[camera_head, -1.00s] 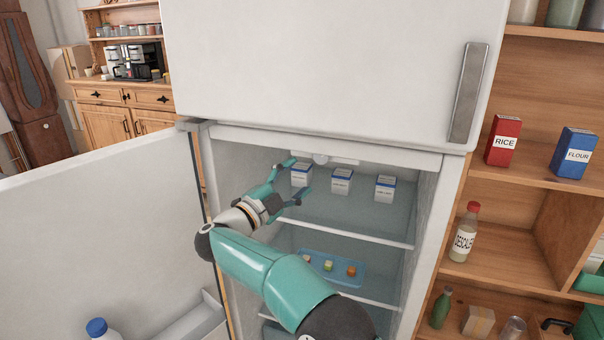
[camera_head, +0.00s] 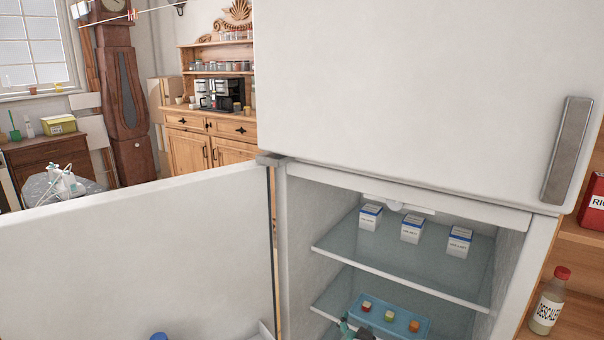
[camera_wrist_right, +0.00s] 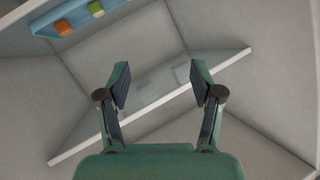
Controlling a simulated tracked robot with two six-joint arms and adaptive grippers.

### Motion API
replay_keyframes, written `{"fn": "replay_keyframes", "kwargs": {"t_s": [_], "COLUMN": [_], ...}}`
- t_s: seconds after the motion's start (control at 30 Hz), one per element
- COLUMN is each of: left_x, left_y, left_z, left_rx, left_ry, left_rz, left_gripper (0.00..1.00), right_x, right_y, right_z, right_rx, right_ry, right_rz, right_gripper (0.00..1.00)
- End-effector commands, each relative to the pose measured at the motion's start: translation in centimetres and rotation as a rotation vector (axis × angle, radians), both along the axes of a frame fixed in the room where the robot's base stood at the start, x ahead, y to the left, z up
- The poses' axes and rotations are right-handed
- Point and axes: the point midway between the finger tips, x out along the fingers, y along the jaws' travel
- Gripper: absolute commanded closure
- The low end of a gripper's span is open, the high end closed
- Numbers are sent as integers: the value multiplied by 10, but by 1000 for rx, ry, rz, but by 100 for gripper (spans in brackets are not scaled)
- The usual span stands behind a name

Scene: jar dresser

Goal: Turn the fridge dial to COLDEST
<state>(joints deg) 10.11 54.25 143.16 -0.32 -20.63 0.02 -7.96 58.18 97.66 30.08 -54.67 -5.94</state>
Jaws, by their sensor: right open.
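The fridge's lower compartment (camera_head: 285,230) stands open. A small round white knob (camera_head: 395,206), which looks like the dial, is under its ceiling behind the boxes; its marks are too small to read. My right gripper (camera_head: 354,330) barely shows at the bottom edge of the head view, below and in front of the blue tray. In the right wrist view my right gripper (camera_wrist_right: 160,82) is open, with nothing between its fingers. The dial is not seen in that view.
Three white-and-blue boxes (camera_head: 411,229) stand on the upper glass shelf (camera_head: 350,253). A blue tray (camera_head: 398,318) with small colored pieces lies on the shelf below. The open fridge door (camera_head: 140,260) blocks the left. A descaler bottle (camera_head: 548,302) stands on the wooden shelves at right.

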Motion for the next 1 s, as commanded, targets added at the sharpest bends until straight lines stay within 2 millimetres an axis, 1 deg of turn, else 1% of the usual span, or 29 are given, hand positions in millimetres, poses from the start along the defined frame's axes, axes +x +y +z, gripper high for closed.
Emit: {"fn": "replay_keyframes", "kwargs": {"t_s": [0.03, 0.07, 0.1, 0.17, 0.2, 0.27, 0.3, 0.37, 0.4, 0.47, 0.5, 0.6, 0.7, 0.77, 0.83, 1.0], "left_x": [0, 0, 0, 0, 0, 0, 0, 0, 0, 0, 0, 0, 0, 0, 0, 0], "left_y": [0, 0, 0, 0, 0, 0, 0, 0, 0, 0, 0, 0, 0, 0, 0, 0], "left_z": [0, 0, 0, 0, 0, 0, 0, 0, 0, 0, 0, 0, 0, 0, 0, 0], "left_rx": [0, 0, 0, 0, 0, 0, 0, 0, 0, 0, 0, 0, 0, 0, 0, 0], "left_ry": [0, 0, 0, 0, 0, 0, 0, 0, 0, 0, 0, 0, 0, 0, 0, 0], "left_rz": [0, 0, 0, 0, 0, 0, 0, 0, 0, 0, 0, 0, 0, 0, 0, 0], "left_gripper": [60, 60, 60, 60, 60, 60, 60, 60, 60, 60, 60, 60, 60, 60, 60, 60], "right_x": [-24, -38, -59, -94, -119, -160, -188, -230, -257, -296, -319, -364, -392, -401, -406, -406], "right_y": [-2, -1, -1, 1, 2, 4, 6, 9, 11, 13, 15, 19, 21, 22, 22, 22], "right_z": [-34, -51, -74, -104, -122, -145, -158, -173, -180, -187, -189, -190, -189, -188, -188, -188], "right_rx": [0, 2, 8, 20, 32, 53, 68, 94, 113, 139, 157, 191, 215, 222, 225, 225], "right_ry": [101, 159, 236, 350, 425, 537, 610, 717, 782, 870, 923, 1024, 1085, 1104, 1114, 1114], "right_rz": [54, 90, 134, 199, 241, 300, 340, 396, 431, 479, 508, 565, 599, 612, 618, 618], "right_gripper": [34, 34, 34, 34, 34, 34, 34, 34, 34, 34, 34, 34, 34, 34, 34, 34]}}
